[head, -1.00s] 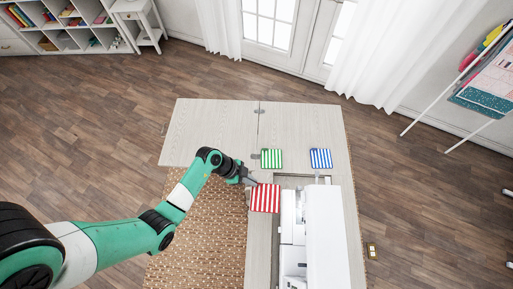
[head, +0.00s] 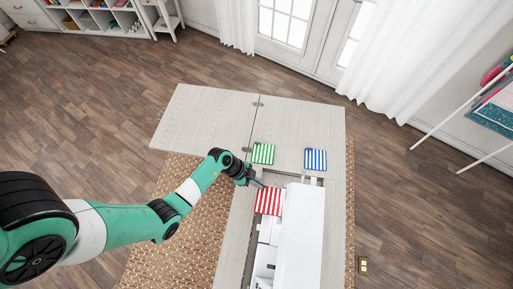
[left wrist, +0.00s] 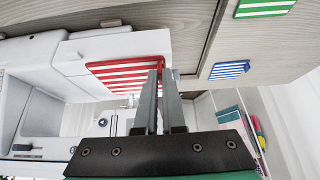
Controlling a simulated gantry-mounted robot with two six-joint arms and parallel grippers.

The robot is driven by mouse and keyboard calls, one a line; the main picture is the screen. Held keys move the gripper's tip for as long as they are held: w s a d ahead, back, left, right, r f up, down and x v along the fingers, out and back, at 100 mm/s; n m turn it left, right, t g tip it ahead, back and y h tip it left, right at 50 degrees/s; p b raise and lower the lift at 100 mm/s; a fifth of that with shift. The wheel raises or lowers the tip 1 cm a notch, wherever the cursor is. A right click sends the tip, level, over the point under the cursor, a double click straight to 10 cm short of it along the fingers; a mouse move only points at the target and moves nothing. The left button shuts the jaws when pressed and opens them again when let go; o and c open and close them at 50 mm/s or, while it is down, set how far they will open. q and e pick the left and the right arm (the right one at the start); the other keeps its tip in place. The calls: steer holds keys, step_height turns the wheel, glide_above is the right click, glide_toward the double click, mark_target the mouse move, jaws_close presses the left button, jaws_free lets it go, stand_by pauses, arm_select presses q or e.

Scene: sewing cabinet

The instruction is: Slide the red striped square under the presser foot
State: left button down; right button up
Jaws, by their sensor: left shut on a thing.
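The red striped square (head: 268,201) is at the far left end of the white sewing machine (head: 300,240), its right edge against or overlapping the machine's body. My left gripper (head: 259,184) is shut on the square's far left corner. In the left wrist view the fingers (left wrist: 166,75) pinch the edge of the red striped square (left wrist: 125,73), which sits beside the white machine body (left wrist: 110,45). I cannot tell whether the square is lifted or touching the surface. The presser foot cannot be made out. My right gripper is not in view.
A green striped square (head: 263,153) and a blue striped square (head: 315,159) lie on the pale cabinet top (head: 205,125) beyond the machine. The cabinet's left leaf is clear. A woven rug (head: 185,235) lies on the floor to the left.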

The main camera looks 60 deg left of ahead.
mark_target(265, 186)
arm_select(q)
steer(key=shift+b+x, duration=1.2)
steer(key=shift+w+d+r, duration=0.1)
steer(key=shift+w+r, duration=0.05)
steer(key=shift+r, duration=0.05)
steer(key=shift+w+d+f, duration=0.1)
steer(key=shift+w+d+f, duration=0.1)
steer(key=shift+f, duration=0.1)
steer(key=shift+f+p, duration=0.3)
steer(key=shift+p, duration=0.05)
steer(key=shift+w+r+p, duration=0.1)
steer(key=shift+p, duration=0.3)
steer(key=shift+d, duration=0.1)
